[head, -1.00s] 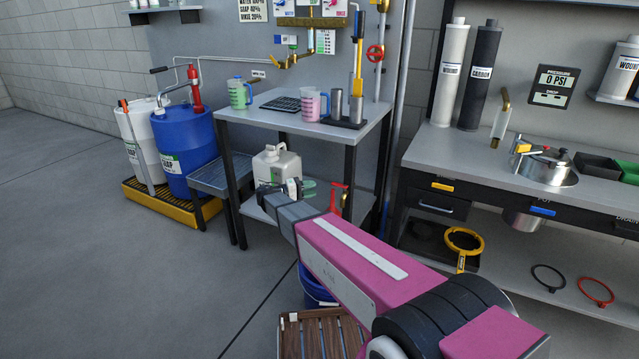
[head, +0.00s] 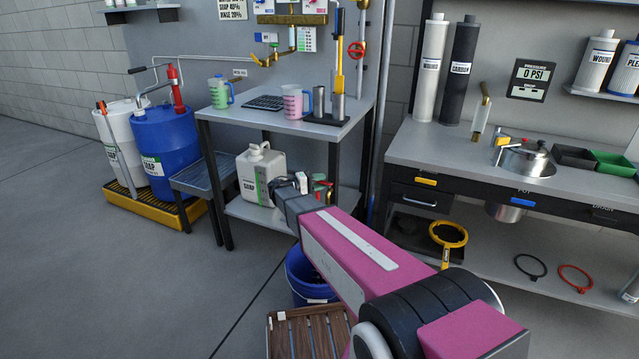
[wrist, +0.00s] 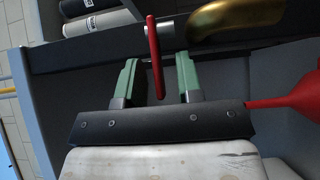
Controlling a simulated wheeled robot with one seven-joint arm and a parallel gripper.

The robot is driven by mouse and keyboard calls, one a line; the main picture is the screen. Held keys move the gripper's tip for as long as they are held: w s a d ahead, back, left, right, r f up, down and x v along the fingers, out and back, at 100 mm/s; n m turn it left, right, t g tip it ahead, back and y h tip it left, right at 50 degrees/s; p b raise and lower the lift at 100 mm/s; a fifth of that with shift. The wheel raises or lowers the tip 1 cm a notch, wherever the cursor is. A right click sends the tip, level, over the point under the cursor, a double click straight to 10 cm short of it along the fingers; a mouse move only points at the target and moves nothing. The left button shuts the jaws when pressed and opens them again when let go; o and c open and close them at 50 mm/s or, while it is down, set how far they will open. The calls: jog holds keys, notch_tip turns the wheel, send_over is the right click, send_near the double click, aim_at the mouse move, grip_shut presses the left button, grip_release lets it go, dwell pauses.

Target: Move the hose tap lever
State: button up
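The red lever (wrist: 154,58) is a thin upright bar in the upper middle of the wrist view, beside a brass pipe piece (wrist: 235,20). My gripper (wrist: 159,80) has two green fingers, set apart with the lever showing between them. A clear gap shows on each side of the lever; I cannot tell how deep between the fingers it is. In the head view my gripper (head: 318,188) is under the grey table, right of the white jug (head: 262,172). Small red parts (head: 320,177) show there, mostly hidden by my wrist.
A larger red part (wrist: 298,96) is close to the gripper's right in the wrist view. A grey table (head: 285,123) stands above my gripper. A blue bucket (head: 300,283) and a wooden slatted piece (head: 303,335) are below my arm. Open floor lies left.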

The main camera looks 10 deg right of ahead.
grip_shut()
jog(key=shift+s+t, duration=0.15)
jog(key=shift+t, duration=0.15)
jog(key=n+t+y, duration=0.1)
jog(key=t, duration=0.1)
jog(key=s+n+t, duration=0.1)
jog(key=n+t, duration=0.1)
jog(key=n+t+y, duration=0.1)
jog(key=shift+s+a+t+y, duration=0.25)
jog(key=shift+s+t+y, duration=0.05)
jog(key=shift+s+t, duration=0.1)
jog(key=n+t+y, duration=0.3)
jog(key=s+n+t+y, duration=0.1)
jog(key=n+t+y, duration=0.1)
jog(key=y, duration=0.1)
jog(key=shift+s+n+t, duration=0.2)
jog(key=shift+n+t, duration=0.2)
grip_release()
